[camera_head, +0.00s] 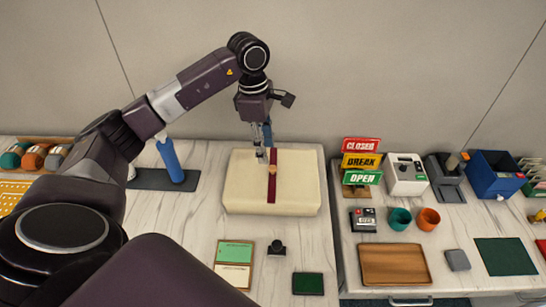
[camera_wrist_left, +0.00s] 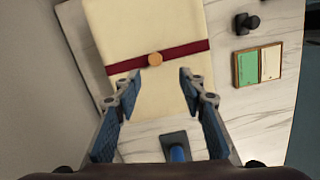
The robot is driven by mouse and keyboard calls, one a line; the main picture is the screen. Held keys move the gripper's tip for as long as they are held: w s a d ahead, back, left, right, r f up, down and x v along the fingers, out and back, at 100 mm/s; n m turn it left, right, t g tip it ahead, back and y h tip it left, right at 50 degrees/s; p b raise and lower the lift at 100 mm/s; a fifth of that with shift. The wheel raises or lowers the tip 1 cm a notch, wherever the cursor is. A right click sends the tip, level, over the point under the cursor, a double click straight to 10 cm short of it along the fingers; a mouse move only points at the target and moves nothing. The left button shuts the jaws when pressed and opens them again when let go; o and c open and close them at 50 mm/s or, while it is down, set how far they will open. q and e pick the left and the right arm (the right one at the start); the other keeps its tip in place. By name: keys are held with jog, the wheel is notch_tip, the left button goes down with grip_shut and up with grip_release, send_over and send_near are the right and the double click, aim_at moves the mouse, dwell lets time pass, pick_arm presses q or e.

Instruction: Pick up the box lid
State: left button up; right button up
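The box lid (camera_head: 240,185) is cream, with a dark red ribbon band (camera_head: 281,196) across it and a small round tan knob (camera_head: 272,169) on the band. It sits on the marble-patterned counter in the middle of the head view. In the left wrist view the lid (camera_wrist_left: 135,25) fills the upper middle, with the knob (camera_wrist_left: 155,59) just beyond the fingertips. My left gripper (camera_head: 264,157) is above the lid near the knob. Its fingers (camera_wrist_left: 161,82) are spread apart and empty, pointing towards the knob. My right gripper is not in view.
A blue upright cylinder (camera_head: 170,160) stands on a dark mat left of the lid. A green-and-cream tray (camera_head: 235,253), a black stamp-like object (camera_head: 276,247) and a dark green pad (camera_head: 308,283) lie in front. Signs (camera_head: 361,161) and a wooden tray (camera_head: 394,264) are on the right counter.

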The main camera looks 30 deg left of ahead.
aim_at(273, 167)
pick_arm(q)
jog(key=shift+w+d+f+p, duration=0.1)
jog(key=shift+f+p, duration=0.25)
jog(key=shift+f, duration=0.3)
jog(key=shift+w+d+f+p, duration=0.1)
jog(key=shift+f+p, duration=0.2)
jog(key=shift+f, duration=0.3)
jog(key=f, duration=0.1)
jog(key=f+p, duration=0.1)
jog(key=f, duration=0.1)
jog(key=f+p, duration=0.1)
jog(key=shift+w+d+f, duration=0.15)
jog(key=shift+w+d, duration=0.25)
jog(key=shift+f, duration=0.35)
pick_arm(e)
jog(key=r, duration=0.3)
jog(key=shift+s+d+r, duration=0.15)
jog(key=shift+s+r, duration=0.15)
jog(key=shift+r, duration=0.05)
pick_arm(q)
jog(key=shift+c, duration=0.4)
jog(key=c, duration=0.7)
grip_shut()
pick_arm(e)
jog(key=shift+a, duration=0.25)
